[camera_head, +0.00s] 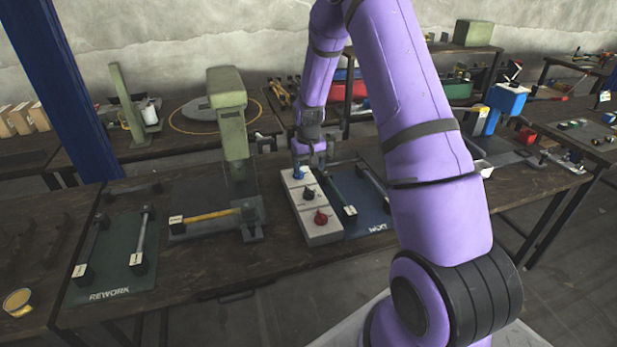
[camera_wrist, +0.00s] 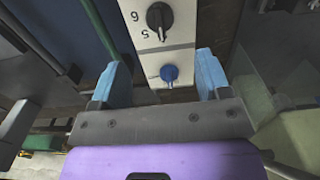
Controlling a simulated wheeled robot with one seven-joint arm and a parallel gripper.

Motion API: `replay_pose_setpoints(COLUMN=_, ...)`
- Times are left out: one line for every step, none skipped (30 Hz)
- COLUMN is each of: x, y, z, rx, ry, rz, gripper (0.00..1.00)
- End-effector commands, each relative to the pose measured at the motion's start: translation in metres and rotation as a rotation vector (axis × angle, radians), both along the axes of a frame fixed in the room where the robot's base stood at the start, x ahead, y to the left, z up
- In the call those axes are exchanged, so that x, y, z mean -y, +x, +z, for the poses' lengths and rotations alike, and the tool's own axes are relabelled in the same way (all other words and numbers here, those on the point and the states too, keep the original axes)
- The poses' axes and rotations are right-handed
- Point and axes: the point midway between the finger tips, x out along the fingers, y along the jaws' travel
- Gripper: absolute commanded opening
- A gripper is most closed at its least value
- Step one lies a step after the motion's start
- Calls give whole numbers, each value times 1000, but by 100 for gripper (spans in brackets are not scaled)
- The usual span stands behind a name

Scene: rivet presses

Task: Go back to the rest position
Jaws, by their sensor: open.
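My purple arm reaches out over the workbench in the head view. My gripper (camera_head: 308,160) points down at the far end of a white control box (camera_head: 318,228). The box carries a blue knob (camera_head: 299,172), a black knob (camera_head: 308,193) and a red knob (camera_head: 320,217). In the wrist view my gripper (camera_wrist: 162,78) is open, with its blue-padded fingers wide apart. The blue knob (camera_wrist: 169,73) shows between the fingers, and nothing is held. The black knob (camera_wrist: 159,16) shows with digits beside it. I cannot tell whether a finger touches the box.
A green press (camera_head: 228,115) stands left of the box, with a yellow-handled bar (camera_head: 210,216) before it. A blue post (camera_head: 68,90) rises at left. Back tables hold bins and tools.

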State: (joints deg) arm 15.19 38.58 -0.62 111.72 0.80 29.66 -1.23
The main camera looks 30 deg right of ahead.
Motion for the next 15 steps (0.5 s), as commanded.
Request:
replay_pose_setpoints(x=0, y=0, z=4, rx=2, ry=-1, rz=0, gripper=70)
replay_pose_setpoints(x=0, y=0, z=6, rx=1, ry=0, rz=0, gripper=70)
replay_pose_setpoints(x=0, y=0, z=7, rx=1, ry=0, rz=0, gripper=70)
replay_pose_setpoints(x=0, y=0, z=8, rx=0, ry=0, rz=0, gripper=70)
replay_pose_setpoints(x=0, y=0, z=9, rx=0, ry=0, rz=0, gripper=70)
replay_pose_setpoints(x=0, y=0, z=9, rx=0, ry=0, rz=0, gripper=70)
replay_pose_setpoints(x=0, y=0, z=9, rx=0, ry=0, rz=0, gripper=70)
replay_pose_setpoints(x=0, y=0, z=9, rx=0, ry=0, rz=0, gripper=70)
replay_pose_setpoints(x=0, y=0, z=9, rx=0, ry=0, rz=0, gripper=70)
replay_pose_setpoints(x=0, y=0, z=9, rx=0, ry=0, rz=0, gripper=70)
replay_pose_setpoints(x=0, y=0, z=9, rx=0, ry=0, rz=0, gripper=70)
replay_pose_setpoints(x=0, y=0, z=9, rx=0, ry=0, rz=0, gripper=70)
replay_pose_setpoints(x=0, y=0, z=9, rx=0, ry=0, rz=0, gripper=70)
replay_pose_setpoints(x=0, y=0, z=9, rx=0, ry=0, rz=0, gripper=70)
replay_pose_setpoints(x=0, y=0, z=9, rx=0, ry=0, rz=0, gripper=70)
